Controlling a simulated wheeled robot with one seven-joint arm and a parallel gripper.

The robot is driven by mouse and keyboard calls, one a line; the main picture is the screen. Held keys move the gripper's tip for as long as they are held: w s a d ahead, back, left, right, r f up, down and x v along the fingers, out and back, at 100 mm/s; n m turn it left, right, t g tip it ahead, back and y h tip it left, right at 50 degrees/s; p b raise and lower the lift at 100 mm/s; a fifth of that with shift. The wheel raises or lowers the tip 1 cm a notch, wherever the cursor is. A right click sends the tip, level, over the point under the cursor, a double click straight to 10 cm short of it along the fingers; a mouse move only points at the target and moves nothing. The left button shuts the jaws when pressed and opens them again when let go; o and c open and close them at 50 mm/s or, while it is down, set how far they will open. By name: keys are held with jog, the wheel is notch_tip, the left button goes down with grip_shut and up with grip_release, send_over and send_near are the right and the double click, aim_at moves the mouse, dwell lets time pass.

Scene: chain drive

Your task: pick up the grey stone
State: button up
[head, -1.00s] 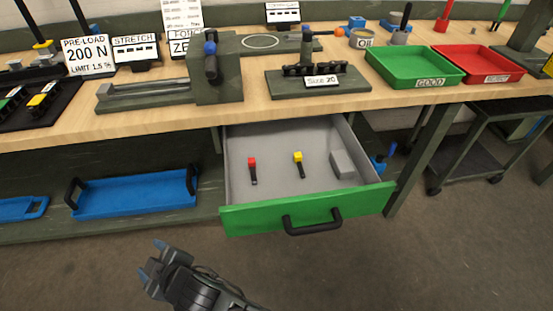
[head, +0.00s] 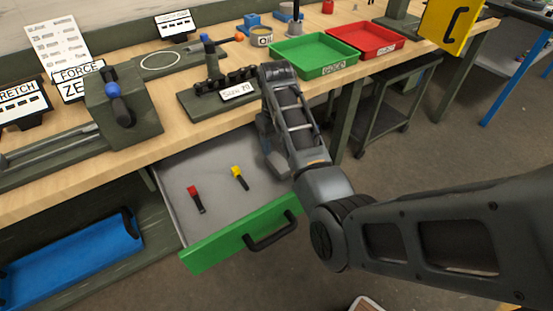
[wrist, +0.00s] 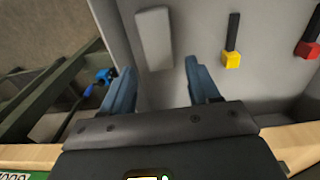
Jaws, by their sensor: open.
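The grey stone (wrist: 154,38) is a plain light-grey block lying on the floor of the open drawer, seen in the wrist view just beyond and between my fingertips. My gripper (wrist: 158,80) is open and empty, with its two blue-grey fingers apart. The fingers do not touch the stone in that view.
The open drawer (head: 210,171) has a green front (head: 215,246) with a black handle. A red-headed tool (head: 196,198) and a yellow-headed tool (head: 239,177) lie left of the stone. The workbench edge overhangs the drawer's back. Green (head: 316,57) and red (head: 364,40) trays stand above.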

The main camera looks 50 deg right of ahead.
aim_at(279, 162)
jog(key=f, duration=0.2)
jog(key=shift+s+d+f, duration=0.1)
jog(key=shift+s+f, duration=0.3)
jog(key=shift+f, duration=2.7)
jog(key=shift+c, duration=0.2)
jog(key=c, duration=0.9)
